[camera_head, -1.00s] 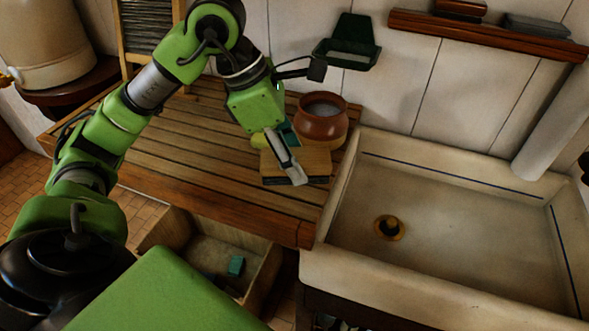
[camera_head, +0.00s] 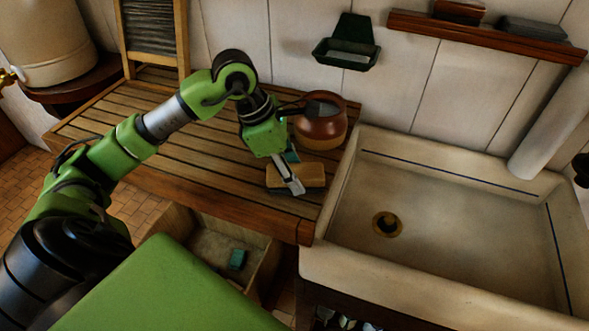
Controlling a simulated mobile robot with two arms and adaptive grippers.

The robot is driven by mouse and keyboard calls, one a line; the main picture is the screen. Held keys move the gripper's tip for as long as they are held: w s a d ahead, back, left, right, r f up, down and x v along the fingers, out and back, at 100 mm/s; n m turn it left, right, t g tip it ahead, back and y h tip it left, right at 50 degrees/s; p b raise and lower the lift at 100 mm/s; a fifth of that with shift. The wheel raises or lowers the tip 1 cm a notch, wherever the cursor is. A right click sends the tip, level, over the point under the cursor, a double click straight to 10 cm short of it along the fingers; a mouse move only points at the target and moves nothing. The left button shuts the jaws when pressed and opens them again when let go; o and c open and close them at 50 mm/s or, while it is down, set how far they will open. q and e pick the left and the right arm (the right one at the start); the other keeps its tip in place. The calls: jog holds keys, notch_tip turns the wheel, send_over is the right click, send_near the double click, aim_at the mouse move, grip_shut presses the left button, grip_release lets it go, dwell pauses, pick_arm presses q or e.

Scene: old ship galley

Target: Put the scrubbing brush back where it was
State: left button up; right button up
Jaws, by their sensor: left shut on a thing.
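The scrubbing brush (camera_head: 312,175) has a pale wooden block with dark bristles underneath. It is at the right end of the slatted wooden counter (camera_head: 185,165), in front of the brown pot. My left gripper (camera_head: 291,178) reaches down over it and is shut on it. One pale finger lies across the near side of the block; the other finger is mostly hidden. The brush looks level and low over the slats; I cannot tell whether its bristles touch them. My right gripper is not in view.
The brown pot (camera_head: 322,128) stands close behind the brush. The white sink (camera_head: 440,215) is to the right. A dark green wall dish (camera_head: 347,52) and a wooden shelf (camera_head: 485,33) hang above. An open drawer (camera_head: 265,268) below holds a teal block (camera_head: 237,260).

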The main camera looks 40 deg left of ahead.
pick_arm(q)
jog(key=shift+f, duration=0.2)
jog(key=o, duration=1.3)
jog(key=shift+r, duration=0.1)
jog(key=shift+r, duration=0.15)
jog(key=shift+a+r, duration=0.1)
jog(key=shift+r, duration=0.2)
jog(key=b+v, duration=0.1)
jog(key=v, duration=1)
jog(key=shift+s+r+b, duration=0.15)
jog(key=shift+b, duration=0.2)
